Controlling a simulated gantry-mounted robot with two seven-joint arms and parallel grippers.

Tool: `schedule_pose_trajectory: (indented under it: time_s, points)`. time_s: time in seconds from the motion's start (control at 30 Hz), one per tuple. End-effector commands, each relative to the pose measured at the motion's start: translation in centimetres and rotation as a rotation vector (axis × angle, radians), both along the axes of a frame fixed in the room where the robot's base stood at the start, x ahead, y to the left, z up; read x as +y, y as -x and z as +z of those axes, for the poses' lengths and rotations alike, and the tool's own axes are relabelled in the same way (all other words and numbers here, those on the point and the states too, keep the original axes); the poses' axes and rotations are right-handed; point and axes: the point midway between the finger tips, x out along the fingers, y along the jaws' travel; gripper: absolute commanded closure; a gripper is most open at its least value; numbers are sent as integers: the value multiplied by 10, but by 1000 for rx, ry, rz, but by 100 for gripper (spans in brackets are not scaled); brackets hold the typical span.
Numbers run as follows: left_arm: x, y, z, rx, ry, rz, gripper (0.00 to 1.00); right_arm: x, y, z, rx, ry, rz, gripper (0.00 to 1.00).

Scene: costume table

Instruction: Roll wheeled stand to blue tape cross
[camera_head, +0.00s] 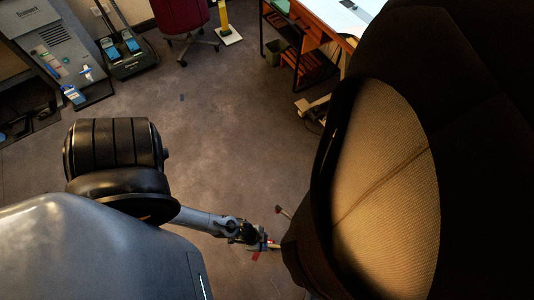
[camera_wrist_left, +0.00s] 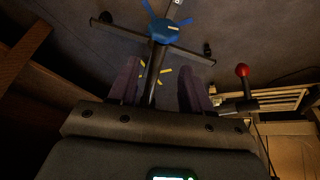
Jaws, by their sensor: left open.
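In the left wrist view a wheeled stand's dark base (camera_wrist_left: 130,30) has thin legs, casters and a blue hub (camera_wrist_left: 168,30). Its dark pole (camera_wrist_left: 153,75) runs from the hub into the gap between my fingers; I cannot tell how deep it lies. My left gripper (camera_wrist_left: 160,85) is open, its purple-grey fingers on either side of the pole. In the head view my left gripper (camera_head: 265,244) is small, beside a large dark form with a beige mesh face (camera_head: 390,190), which hides much of the right side. I cannot make out a blue tape cross; a small bluish mark (camera_head: 182,97) is on the floor.
A red-knobbed lever (camera_wrist_left: 242,70) and wooden slats (camera_wrist_left: 270,103) are close right of my left gripper. Yellow marks show on the floor. In the head view a red chair (camera_head: 180,16), a desk (camera_head: 322,18) and grey equipment (camera_head: 50,45) line the back; the middle carpet is clear.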

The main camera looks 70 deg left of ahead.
Motion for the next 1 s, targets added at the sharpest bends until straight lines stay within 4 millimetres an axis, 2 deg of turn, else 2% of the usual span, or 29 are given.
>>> schedule_pose_trajectory:
  time_s: [0.03,0.1,0.3,1.0]
  points:
    - [2,4,11,1,-1,-1,52,0,0,8,0,0,0,100]
    - [4,6,20,0,0,-1,52,0,0,12,-1,0,0,100]
    - [8,12,35,0,0,0,52,0,0,18,-1,0,-1,100]
    - [8,14,37,1,0,0,52,2,-2,20,-5,-9,-7,100]
